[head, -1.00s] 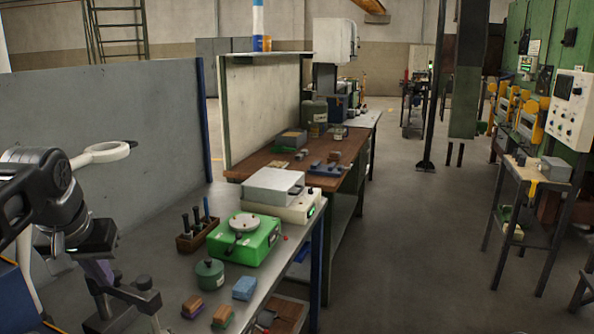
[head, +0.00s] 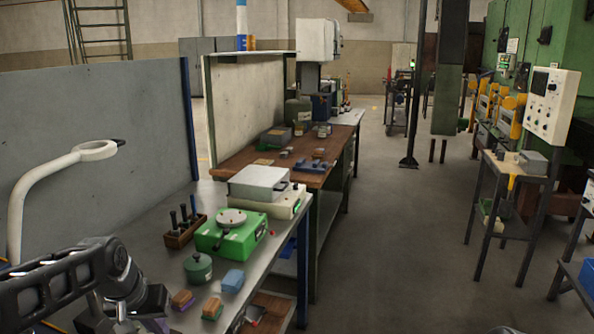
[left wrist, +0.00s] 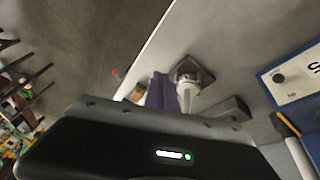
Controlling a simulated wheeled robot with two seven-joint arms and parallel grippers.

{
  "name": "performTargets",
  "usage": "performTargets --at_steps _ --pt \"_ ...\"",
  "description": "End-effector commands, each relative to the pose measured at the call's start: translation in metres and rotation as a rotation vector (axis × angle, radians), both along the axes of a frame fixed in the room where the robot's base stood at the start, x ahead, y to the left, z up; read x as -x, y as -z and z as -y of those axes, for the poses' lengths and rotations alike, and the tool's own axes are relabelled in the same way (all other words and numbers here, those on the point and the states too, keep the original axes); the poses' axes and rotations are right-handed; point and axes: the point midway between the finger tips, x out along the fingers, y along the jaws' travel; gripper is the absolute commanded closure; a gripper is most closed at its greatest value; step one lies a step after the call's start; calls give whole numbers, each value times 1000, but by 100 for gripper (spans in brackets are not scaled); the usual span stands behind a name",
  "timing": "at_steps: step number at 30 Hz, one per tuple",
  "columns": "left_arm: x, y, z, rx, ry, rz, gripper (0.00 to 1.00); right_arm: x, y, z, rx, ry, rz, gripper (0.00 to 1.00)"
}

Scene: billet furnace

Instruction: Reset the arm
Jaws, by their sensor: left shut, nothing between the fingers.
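My left arm comes in low at the left of the head view, over the near end of the grey metal bench (head: 275,225). Its elbow and wrist links are dark grey. My left gripper (head: 150,318) is at the bottom edge, partly cut off, with a purple part showing. It is shut and holds nothing. In the left wrist view its black housing with a green light fills the bottom, and the purple part (left wrist: 165,93) stands out above it. My right arm and gripper are in neither view.
On the bench stand wood-and-colour blocks (head: 182,299), a blue block (head: 232,280), a green pot (head: 198,267), a green device (head: 230,232) and a tool rack (head: 184,228). The aisle floor (head: 400,260) at right is clear.

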Motion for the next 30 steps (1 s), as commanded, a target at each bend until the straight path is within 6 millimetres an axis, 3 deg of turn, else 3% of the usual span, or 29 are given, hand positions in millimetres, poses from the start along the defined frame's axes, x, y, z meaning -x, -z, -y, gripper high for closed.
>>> performTargets --at_steps 4,8,11,15,18,22,25,30 --pt "4 96 52 83 52 -54 100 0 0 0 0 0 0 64" --pt "30 184 103 163 75 -100 100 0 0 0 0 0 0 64" --pt "68 246 141 216 77 -141 100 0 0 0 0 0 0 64" --pt "143 319 185 266 57 -210 100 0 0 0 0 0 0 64" --pt "198 352 203 277 36 -251 100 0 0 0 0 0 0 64" --pt "250 373 213 271 15 -288 100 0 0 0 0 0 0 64" --pt "270 379 215 266 7 -298 100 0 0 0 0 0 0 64" --pt "275 381 215 263 3 -297 100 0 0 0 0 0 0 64"
